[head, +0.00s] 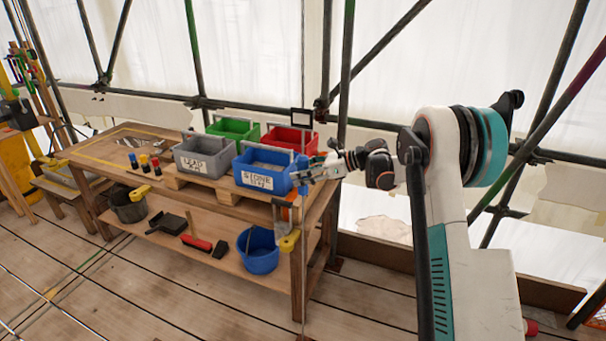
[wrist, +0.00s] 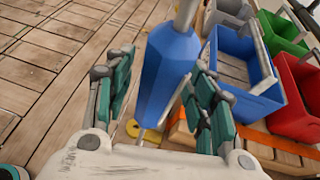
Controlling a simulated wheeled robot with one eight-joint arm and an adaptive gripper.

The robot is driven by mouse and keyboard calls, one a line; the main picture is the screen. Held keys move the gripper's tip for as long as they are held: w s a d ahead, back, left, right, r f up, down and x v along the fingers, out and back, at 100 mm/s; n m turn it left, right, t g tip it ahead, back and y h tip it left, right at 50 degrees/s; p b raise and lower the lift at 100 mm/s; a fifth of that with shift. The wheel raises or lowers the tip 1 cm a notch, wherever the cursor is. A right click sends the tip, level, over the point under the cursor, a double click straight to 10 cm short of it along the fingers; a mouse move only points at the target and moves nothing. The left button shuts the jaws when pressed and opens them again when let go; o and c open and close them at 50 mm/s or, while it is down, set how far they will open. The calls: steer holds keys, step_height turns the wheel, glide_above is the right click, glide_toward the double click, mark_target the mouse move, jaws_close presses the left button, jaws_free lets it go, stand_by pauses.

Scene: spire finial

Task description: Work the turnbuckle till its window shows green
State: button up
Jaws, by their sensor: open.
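The turnbuckle shows in the wrist view as a blue, flat-sided body (wrist: 168,78) with a grey rod (wrist: 187,14) coming out of its top end. My gripper (wrist: 163,72) is open, with one teal-padded finger on each side of the blue body. I cannot tell whether either finger touches it. No window and no green show on the visible faces. In the head view my gripper (head: 312,174) is at the right end of the workbench, by the blue bin, and hides most of the turnbuckle there.
The workbench (head: 118,166) carries a grey bin (head: 190,160), a blue bin (head: 262,180), a green bin (head: 235,128) and a red bin (head: 288,139). A blue bucket (head: 258,252) is below. The plank floor in front is open.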

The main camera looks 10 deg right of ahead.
steer(key=c, duration=1.1)
steer(key=shift+n+g, duration=0.4)
steer(key=n+g+y, duration=0.1)
steer(key=n+g, duration=0.1)
steer(key=g, duration=0.1)
steer(key=shift+n, duration=0.3)
steer(key=shift+n+g+p, duration=0.35)
steer(key=shift+n+g, duration=1.55)
steer(key=shift+g, duration=0.4)
steer(key=shift+n+g, duration=0.3)
